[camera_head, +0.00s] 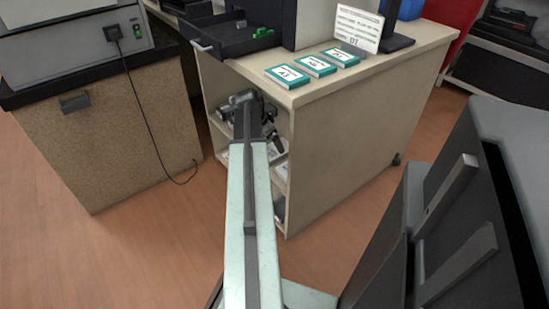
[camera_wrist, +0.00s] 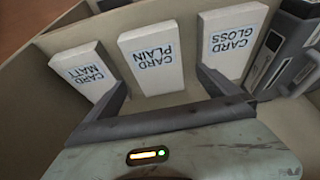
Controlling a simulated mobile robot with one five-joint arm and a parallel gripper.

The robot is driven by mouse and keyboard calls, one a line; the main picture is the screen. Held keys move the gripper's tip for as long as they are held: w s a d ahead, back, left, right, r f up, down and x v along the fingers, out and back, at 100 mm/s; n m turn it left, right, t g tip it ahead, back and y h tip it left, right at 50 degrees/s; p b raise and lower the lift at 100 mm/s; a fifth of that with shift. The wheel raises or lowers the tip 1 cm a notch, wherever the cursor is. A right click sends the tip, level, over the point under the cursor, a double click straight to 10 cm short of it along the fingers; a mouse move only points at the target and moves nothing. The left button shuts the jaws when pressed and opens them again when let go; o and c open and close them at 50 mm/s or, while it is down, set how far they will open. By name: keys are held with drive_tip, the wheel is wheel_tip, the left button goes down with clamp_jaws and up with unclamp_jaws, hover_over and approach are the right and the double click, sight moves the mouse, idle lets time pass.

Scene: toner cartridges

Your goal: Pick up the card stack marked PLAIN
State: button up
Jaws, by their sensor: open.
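The card stack marked PLAIN (camera_wrist: 152,60) is a white block in the middle of a row of three in the wrist view. Its label reads upside down. The stack marked MATT (camera_wrist: 85,72) is to its left and the one marked GLOSS (camera_wrist: 231,40) to its right, with gaps between. My gripper (camera_wrist: 162,82) is open and empty, its fingers spread on the near side of the PLAIN stack, one towards each side. In the head view my gripper (camera_head: 250,104) is at the open side of the cabinet; the stacks cannot be told apart there.
A dark grey device (camera_wrist: 285,55) stands right of the GLOSS stack. The beige cabinet (camera_head: 335,150) has walls close around my arm. Several teal-edged boxes, one here (camera_head: 287,76), and a sign (camera_head: 358,28) stand on its top. A speckled cabinet (camera_head: 130,140) is at left.

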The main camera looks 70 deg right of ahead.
sight(275, 149)
drive_tip(key=b+x, duration=0.5)
drive_tip(key=shift+a+f, duration=0.15)
drive_tip(key=shift+f, duration=0.1)
drive_tip(key=shift+r, duration=0.2)
drive_tip(key=c, duration=1.8)
